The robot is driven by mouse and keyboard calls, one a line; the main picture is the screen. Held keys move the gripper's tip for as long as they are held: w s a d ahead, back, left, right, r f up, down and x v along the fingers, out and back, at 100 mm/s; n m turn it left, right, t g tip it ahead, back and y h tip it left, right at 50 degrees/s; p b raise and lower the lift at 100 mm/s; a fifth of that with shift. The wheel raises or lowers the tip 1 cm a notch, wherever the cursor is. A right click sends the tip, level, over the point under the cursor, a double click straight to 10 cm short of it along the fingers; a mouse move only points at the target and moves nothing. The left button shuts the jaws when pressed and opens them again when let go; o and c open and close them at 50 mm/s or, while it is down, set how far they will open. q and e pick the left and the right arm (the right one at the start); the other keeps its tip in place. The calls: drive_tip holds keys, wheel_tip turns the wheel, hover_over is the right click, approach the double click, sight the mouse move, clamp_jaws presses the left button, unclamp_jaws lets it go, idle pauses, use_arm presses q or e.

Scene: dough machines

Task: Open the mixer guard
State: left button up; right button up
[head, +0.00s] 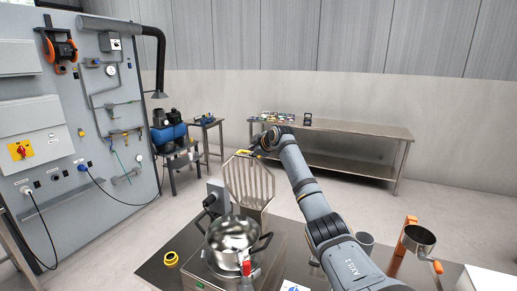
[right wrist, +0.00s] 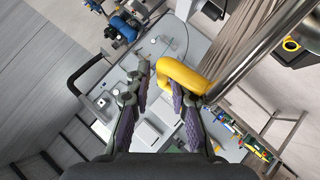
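The mixer guard (head: 248,183) is a fan-shaped grille of metal bars. In the head view it stands upright behind the steel bowl (head: 232,238), whose top is uncovered. My right arm reaches to the top edge of the guard, with the right gripper (head: 262,146) there. In the right wrist view a yellow handle (right wrist: 184,74) on the guard lies in front of the right gripper (right wrist: 158,103). Its fingers are apart, and the handle is close to the right-hand finger; I cannot tell if they touch. My left gripper is not in view.
A steel bench (head: 340,128) with small items stands by the back wall. A grey panel (head: 75,120) with pipes and hoses is on the left. A yellow ring (head: 171,259) lies beside the mixer. A metal pot with orange parts (head: 419,237) stands at the right.

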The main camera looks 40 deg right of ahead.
drive_tip(key=v, duration=1)
drive_tip(key=shift+r, duration=0.15)
